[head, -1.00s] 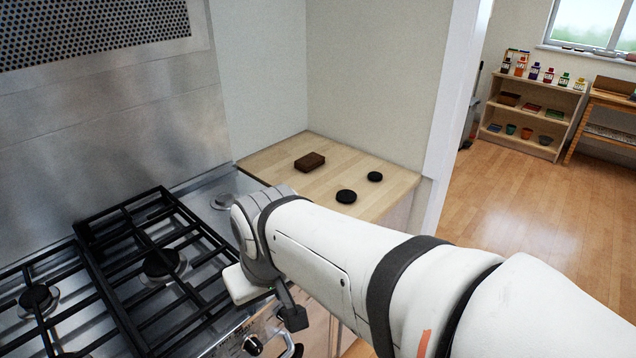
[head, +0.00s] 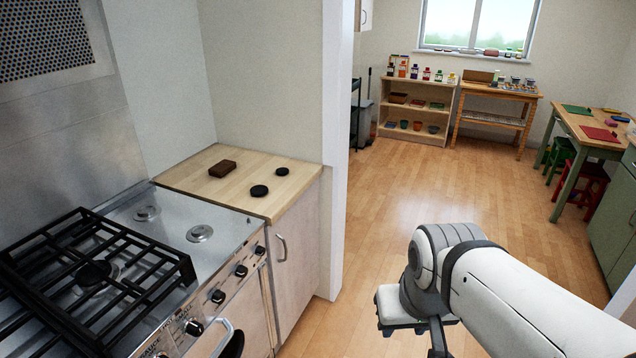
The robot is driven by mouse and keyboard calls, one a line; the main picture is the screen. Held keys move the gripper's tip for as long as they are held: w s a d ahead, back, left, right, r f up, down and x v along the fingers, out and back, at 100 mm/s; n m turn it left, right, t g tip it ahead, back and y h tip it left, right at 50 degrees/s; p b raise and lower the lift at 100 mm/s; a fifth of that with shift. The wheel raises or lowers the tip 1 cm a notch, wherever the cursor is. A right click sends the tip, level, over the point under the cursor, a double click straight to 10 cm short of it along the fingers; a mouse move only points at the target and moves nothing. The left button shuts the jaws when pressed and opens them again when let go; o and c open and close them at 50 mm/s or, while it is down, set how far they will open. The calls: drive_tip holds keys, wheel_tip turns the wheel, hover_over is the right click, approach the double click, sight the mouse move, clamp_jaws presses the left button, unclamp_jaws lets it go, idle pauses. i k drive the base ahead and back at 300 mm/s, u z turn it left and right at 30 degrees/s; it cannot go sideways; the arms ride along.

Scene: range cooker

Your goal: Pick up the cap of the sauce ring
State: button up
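Two round black caps lie apart on the wooden worktop beside the cooker: a larger one (head: 259,190) nearer the front and a smaller one (head: 282,171) behind it to the right. No marking shows which belongs to the sauce ring. Two bare burners without black caps show on the steel hob, one at the back (head: 147,213) and one nearer the front (head: 200,233). My gripper (head: 393,310) is at lower centre-right, over the floor and well away from the caps. Its fingers are not clear enough to tell whether it is open.
A brown block (head: 222,168) lies behind the caps on the worktop (head: 190,178). A black grate (head: 95,270) covers the hob's left part. A wall edge (head: 338,150) borders the worktop's right. Open wooden floor (head: 400,190) leads to shelves and tables.

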sight(260, 189)
drive_tip(key=u, duration=0.5)
drive_tip(key=i, duration=0.95)
drive_tip(key=u, duration=1.5)
drive_tip(key=k, duration=1)
drive_tip(key=z, duration=1)
drive_tip(key=i, duration=1.4)
